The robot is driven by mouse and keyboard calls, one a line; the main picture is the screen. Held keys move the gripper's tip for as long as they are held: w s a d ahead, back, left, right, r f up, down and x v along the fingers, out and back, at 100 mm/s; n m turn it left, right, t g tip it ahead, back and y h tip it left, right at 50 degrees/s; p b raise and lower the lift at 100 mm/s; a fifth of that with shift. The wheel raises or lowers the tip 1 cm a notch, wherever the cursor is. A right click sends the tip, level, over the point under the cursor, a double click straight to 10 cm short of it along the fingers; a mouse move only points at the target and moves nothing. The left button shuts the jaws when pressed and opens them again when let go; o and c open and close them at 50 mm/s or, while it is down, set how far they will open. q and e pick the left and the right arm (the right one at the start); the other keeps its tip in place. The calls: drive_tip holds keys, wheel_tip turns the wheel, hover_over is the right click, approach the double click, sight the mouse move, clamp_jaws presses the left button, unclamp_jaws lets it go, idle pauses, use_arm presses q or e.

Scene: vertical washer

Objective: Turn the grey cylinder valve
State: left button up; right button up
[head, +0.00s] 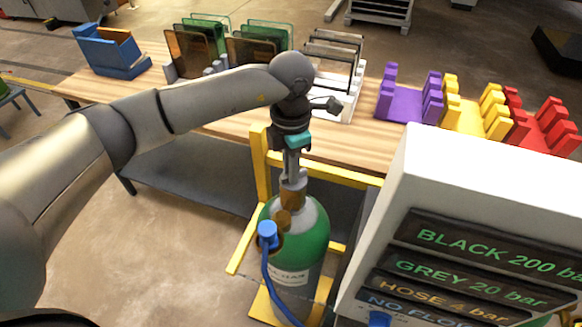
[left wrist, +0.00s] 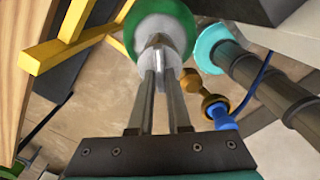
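The gas cylinder (head: 313,232) is grey with a green shoulder and stands upright in a yellow frame. Its grey valve (left wrist: 157,44) sits at the top centre, above a brass-coloured fitting (head: 293,196). My left gripper (head: 291,172) points straight down onto the valve. In the left wrist view its two fingers (left wrist: 159,75) are close together, one on each side of the valve, and seem to be shut on it. The fingertips partly hide the valve. My right gripper is not in view.
A blue hose knob (head: 267,233) and hose hang at the cylinder's front. A panel (head: 480,255) at the right reads BLACK 200 bar, GREY 20 bar, HOSE 4 bar, NO FLOW. A wooden table (head: 356,140) with coloured racks stands behind. A yellow rail (head: 345,176) runs close by.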

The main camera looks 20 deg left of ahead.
use_arm(q)
drive_tip(key=o, duration=0.4)
drive_tip(key=shift+o, duration=0.2)
wheel_tip(320, 180, up, 15)
drive_tip(key=b, duration=0.1)
drive_tip(key=shift+r, duration=0.15)
idle(0.4)
